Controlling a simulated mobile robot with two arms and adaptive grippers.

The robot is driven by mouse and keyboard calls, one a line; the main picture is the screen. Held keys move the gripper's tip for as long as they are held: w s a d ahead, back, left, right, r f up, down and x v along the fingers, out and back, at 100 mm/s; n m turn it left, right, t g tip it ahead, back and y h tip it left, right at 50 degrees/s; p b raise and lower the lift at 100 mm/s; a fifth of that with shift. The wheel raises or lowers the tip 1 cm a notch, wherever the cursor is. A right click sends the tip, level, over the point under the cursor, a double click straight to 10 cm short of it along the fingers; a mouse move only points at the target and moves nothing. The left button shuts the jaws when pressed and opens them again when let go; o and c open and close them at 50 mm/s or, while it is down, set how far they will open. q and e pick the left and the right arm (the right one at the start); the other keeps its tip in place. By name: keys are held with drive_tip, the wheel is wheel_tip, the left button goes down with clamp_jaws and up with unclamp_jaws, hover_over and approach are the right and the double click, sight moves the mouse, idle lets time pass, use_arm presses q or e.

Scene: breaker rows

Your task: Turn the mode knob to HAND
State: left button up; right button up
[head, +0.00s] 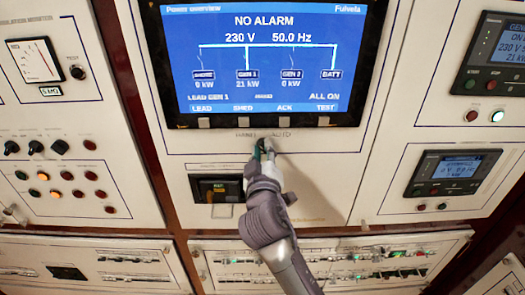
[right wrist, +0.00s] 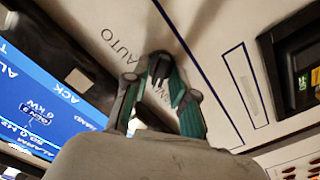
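The mode knob (right wrist: 160,67) is a small black knob on the cream panel, seen in the right wrist view. The word AUTO (right wrist: 118,46) is printed beside it; another label near the fingers is partly covered and I cannot read it fully. My right gripper (right wrist: 158,92) has its two green-padded fingers apart, one on each side of the knob, with gaps showing. In the head view my right gripper (head: 264,147) is at the panel just below the screen and hides most of the knob. My left gripper is not in view.
A large blue screen (head: 262,60) reading NO ALARM is above, with a row of buttons under it. Side panels carry knobs, lamps (head: 60,176) and meters; breaker rows (head: 350,262) run below.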

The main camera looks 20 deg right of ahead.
drive_tip(key=shift+o, duration=0.3)
drive_tip(key=v, duration=1.2)
